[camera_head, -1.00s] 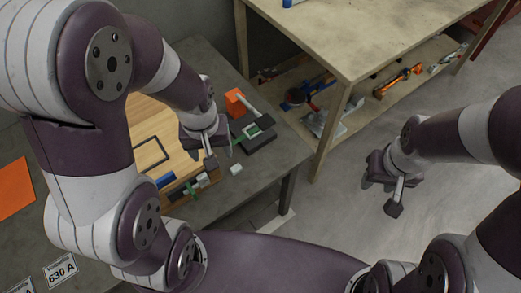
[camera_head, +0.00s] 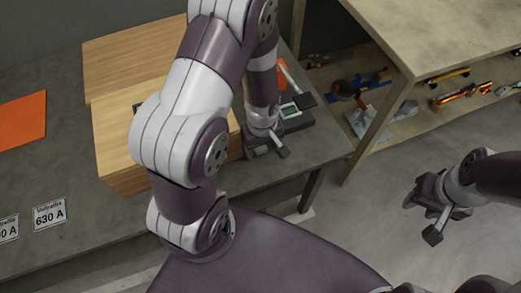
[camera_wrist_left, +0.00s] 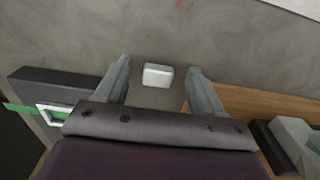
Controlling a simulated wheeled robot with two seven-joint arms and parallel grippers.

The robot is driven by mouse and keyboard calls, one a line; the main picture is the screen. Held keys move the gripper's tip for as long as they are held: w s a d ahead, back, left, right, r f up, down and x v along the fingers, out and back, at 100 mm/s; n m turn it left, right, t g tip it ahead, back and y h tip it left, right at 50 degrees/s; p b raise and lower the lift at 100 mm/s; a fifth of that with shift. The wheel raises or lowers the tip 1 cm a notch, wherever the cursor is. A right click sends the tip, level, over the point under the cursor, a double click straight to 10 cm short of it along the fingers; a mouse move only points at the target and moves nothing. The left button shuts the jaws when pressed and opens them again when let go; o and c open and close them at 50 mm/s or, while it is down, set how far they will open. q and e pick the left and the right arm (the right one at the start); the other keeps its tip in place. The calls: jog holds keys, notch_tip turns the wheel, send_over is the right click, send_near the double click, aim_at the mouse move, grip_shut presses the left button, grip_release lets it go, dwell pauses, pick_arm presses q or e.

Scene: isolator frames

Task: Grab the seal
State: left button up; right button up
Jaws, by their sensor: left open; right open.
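A small white block (camera_wrist_left: 157,75), which looks like the seal, lies on the grey table in the left wrist view. It is between the two finger lines of my left gripper (camera_wrist_left: 160,66), with gaps on both sides. In the head view my left gripper (camera_head: 268,147) is low over the grey table, just right of the wooden box, and hides the block. It is open and holds nothing. My right gripper (camera_head: 432,212) is open and empty above the floor at right.
A dark device (camera_wrist_left: 45,82) with a white frame and green part is left of my left gripper in its wrist view. A wooden edge (camera_wrist_left: 265,104) is at right. In the head view, the wooden box (camera_head: 118,150) and a shelf table (camera_head: 440,35) flank the arm.

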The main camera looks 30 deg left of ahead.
pick_arm(q)
jog(key=shift+f, duration=0.45)
jog(key=shift+r, duration=0.1)
jog(key=c, duration=1.1)
